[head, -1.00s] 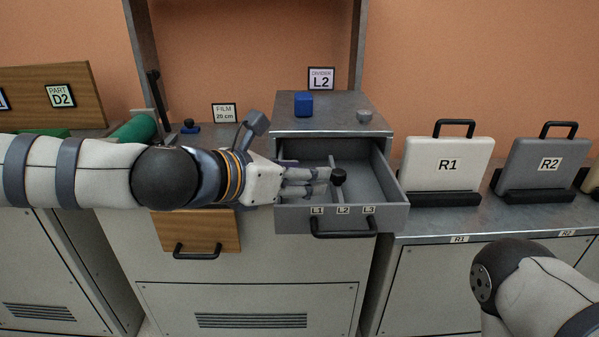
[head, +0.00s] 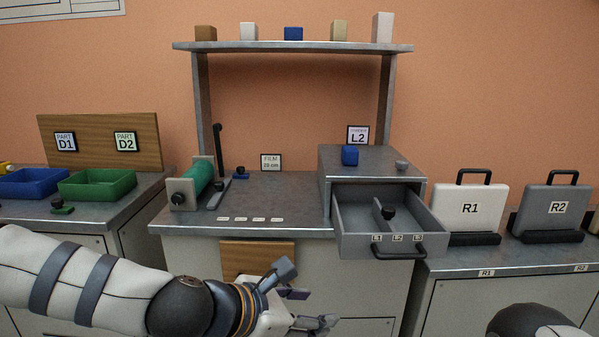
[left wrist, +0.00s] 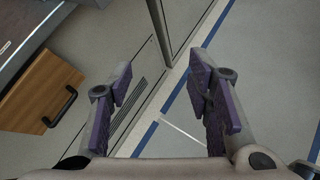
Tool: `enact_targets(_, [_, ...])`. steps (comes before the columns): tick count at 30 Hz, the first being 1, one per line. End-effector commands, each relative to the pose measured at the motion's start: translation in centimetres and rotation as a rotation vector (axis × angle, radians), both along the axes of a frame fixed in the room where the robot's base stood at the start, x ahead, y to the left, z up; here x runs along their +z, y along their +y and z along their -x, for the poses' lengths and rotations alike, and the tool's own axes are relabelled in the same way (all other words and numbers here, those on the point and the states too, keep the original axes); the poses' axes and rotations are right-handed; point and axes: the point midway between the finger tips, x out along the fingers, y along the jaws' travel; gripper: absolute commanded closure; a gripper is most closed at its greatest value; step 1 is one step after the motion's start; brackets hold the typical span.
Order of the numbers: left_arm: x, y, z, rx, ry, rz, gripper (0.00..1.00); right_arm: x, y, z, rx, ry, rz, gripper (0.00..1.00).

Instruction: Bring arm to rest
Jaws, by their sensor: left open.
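My left arm comes in from the left in the head view. Its gripper (head: 312,308) hangs low in front of the cabinet, below the open drawer (head: 350,240) and apart from it. In the left wrist view the two fingers (left wrist: 163,105) are spread with only floor and cabinet front between them, so the gripper is open and empty. A dark-knobbed divider (head: 385,211) stands inside the drawer. Only a rounded dark link of my right arm shows at the bottom right; the right gripper is out of frame.
A wooden drawer front (head: 258,257) with a black handle is close to my left gripper; it also shows in the left wrist view (left wrist: 38,92). A blue block (head: 350,155) sits on the drawer unit. Cases R1 (head: 469,210) and R2 (head: 556,209) stand at right. Green (head: 97,186) and blue bins stand at left.

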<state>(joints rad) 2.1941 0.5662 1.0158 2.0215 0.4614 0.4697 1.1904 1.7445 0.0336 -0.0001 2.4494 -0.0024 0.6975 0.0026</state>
Motion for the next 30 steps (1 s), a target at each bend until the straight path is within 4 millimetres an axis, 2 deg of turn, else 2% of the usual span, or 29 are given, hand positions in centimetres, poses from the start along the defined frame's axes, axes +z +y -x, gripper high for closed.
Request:
enact_targets(3, [-8.3, 0.7, 7.0, -0.255, -0.038, -0.288, 0.54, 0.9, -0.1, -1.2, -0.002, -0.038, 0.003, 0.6])
enact_targets(5, [-12.4, 1.9, 11.3, -0.412, -0.054, -0.425, 0.54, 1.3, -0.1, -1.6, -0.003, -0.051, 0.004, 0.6])
enact_targets(6, [-14.8, 3.1, 14.3, -0.526, -0.066, -0.51, 0.54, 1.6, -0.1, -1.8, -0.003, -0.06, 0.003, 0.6])
enact_targets(8, [-17.9, 5.3, 18.9, -0.712, -0.085, -0.627, 0.54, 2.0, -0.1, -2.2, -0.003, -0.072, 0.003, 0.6])
enact_targets(9, [-19.5, 7.0, 22.1, -0.845, -0.099, -0.696, 0.54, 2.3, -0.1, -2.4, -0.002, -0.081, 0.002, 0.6])
enact_targets(11, [-21.4, 10.0, 26.8, -1.056, -0.122, -0.784, 0.54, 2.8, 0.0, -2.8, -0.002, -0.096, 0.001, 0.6])
enact_targets(12, [-22.2, 12.1, 29.8, -1.199, -0.139, -0.831, 0.54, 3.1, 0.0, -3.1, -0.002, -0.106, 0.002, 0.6])
enact_targets(15, [-22.9, 17.2, 35.8, -1.526, -0.182, -0.899, 0.54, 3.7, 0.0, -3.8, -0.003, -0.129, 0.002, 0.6])
enact_targets(16, [-22.9, 18.5, 37.2, -1.608, -0.193, -0.908, 0.54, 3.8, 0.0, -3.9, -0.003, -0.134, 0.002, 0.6])
enact_targets(18, [-22.6, 21.0, 39.6, -1.764, -0.216, -0.916, 0.54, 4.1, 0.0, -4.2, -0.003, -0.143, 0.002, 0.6])
enact_targets(21, [-22.2, 23.0, 41.3, -1.888, -0.235, -0.912, 0.54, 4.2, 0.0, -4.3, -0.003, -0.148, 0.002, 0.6])
enact_targets(30, [-22.2, 23.4, 41.7, -1.913, -0.238, -0.907, 0.54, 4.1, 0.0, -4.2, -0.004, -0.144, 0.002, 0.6])
